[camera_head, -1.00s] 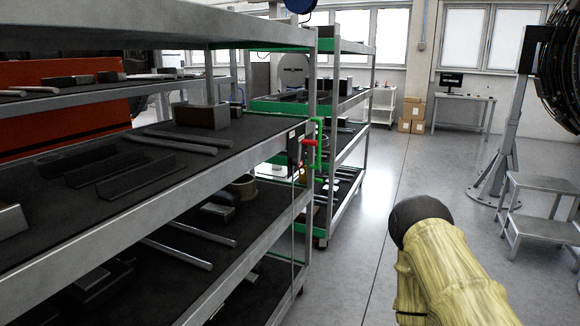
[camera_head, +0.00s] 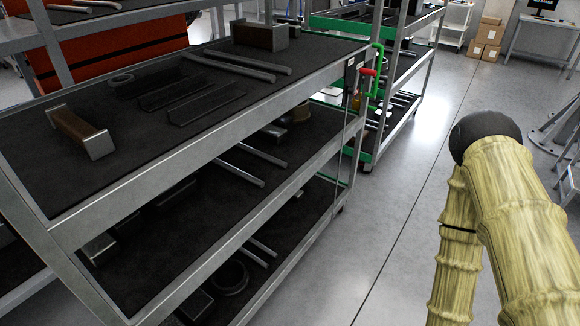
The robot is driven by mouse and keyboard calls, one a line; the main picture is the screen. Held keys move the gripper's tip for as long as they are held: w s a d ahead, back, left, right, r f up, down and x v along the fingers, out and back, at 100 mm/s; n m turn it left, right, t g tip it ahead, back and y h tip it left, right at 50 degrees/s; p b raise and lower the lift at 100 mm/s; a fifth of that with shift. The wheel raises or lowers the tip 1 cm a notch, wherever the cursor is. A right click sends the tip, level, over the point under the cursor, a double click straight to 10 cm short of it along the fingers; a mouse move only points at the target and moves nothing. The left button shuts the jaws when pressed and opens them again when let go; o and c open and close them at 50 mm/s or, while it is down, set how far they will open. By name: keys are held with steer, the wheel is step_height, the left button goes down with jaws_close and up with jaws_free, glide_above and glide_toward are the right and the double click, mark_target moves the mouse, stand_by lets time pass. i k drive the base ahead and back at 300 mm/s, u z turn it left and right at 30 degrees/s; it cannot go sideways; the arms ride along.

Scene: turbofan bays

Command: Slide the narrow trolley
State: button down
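Two shelf trolleys show in the head view, and I cannot tell for sure which one is the narrow trolley. The near grey trolley (camera_head: 215,137) has several dark-matted shelves and fills the left and middle. A trolley with green-edged shelves (camera_head: 412,66) stands just behind its far end. A red handle (camera_head: 368,72) and a green handle (camera_head: 377,62) stick out near the grey trolley's far right corner. My arm shows at the right, over the floor and apart from both trolleys. My gripper is not in view.
Metal bars, brackets and blocks lie loose on the grey trolley's shelves, such as a brown block (camera_head: 82,133). Clear floor (camera_head: 400,190) runs along the trolleys' right side. Cardboard boxes (camera_head: 487,40) and a desk (camera_head: 545,35) stand at the back. A metal stand (camera_head: 560,125) is at the right.

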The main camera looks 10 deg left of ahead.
mark_target(182, 187)
steer(key=z, duration=0.1)
steer(key=i, duration=1.7)
steer(key=u, duration=0.4)
